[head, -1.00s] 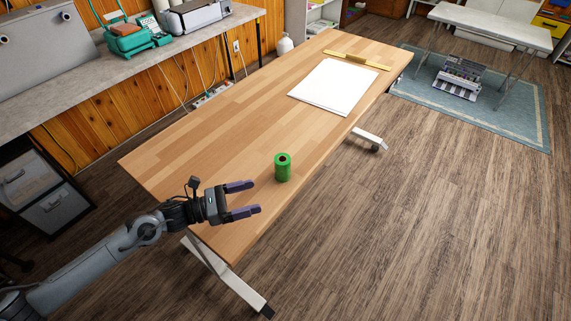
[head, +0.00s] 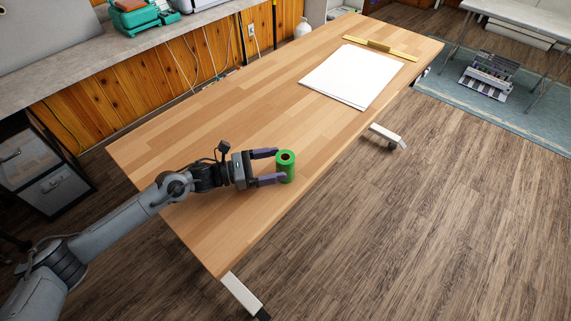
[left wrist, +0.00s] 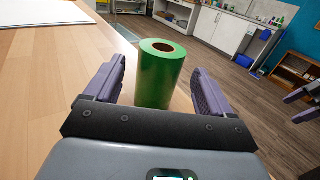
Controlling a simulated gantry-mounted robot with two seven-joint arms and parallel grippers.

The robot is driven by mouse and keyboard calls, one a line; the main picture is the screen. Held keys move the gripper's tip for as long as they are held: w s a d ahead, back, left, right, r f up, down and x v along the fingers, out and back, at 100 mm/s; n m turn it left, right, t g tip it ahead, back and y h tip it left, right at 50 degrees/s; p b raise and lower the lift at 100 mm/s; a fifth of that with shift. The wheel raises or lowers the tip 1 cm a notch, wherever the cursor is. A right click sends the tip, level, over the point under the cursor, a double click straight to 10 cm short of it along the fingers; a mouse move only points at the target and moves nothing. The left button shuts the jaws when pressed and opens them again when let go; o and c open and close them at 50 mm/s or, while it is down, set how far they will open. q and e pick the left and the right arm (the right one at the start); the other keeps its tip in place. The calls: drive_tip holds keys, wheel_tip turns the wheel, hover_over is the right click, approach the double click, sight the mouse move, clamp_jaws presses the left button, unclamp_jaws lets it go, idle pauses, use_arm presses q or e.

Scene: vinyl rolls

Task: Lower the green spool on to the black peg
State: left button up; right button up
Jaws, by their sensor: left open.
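The green spool (head: 286,171) stands upright on the wooden table (head: 215,120), near its right long edge. It also shows in the left wrist view (left wrist: 158,80), with a brown core opening at its top. My left gripper (head: 272,167) is open and level with the spool, its purple fingers reaching to either side of it. In the left wrist view the spool stands between and just beyond the open fingers (left wrist: 157,82); I cannot tell whether either finger touches it. I see no black peg in these views.
White sheets (head: 352,76) lie farther along the table, with a yellow ruler-like bar (head: 380,47) beyond them. The table between the spool and the sheets is clear. A grey counter (head: 120,55) runs along the wall at left.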

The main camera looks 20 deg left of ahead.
sight(291, 161)
use_arm(q)
drive_tip(key=shift+w+d+r+p, duration=0.1)
drive_tip(key=shift+w+d+p, duration=0.2)
drive_tip(key=shift+d+p, duration=0.05)
drive_tip(key=p+x, duration=0.2)
drive_tip(key=x, duration=0.2)
drive_tip(key=shift+w+d+f, duration=0.15)
drive_tip(key=shift+d+f, duration=0.1)
drive_tip(key=c, duration=1.1)
drive_tip(key=shift+r, duration=0.1)
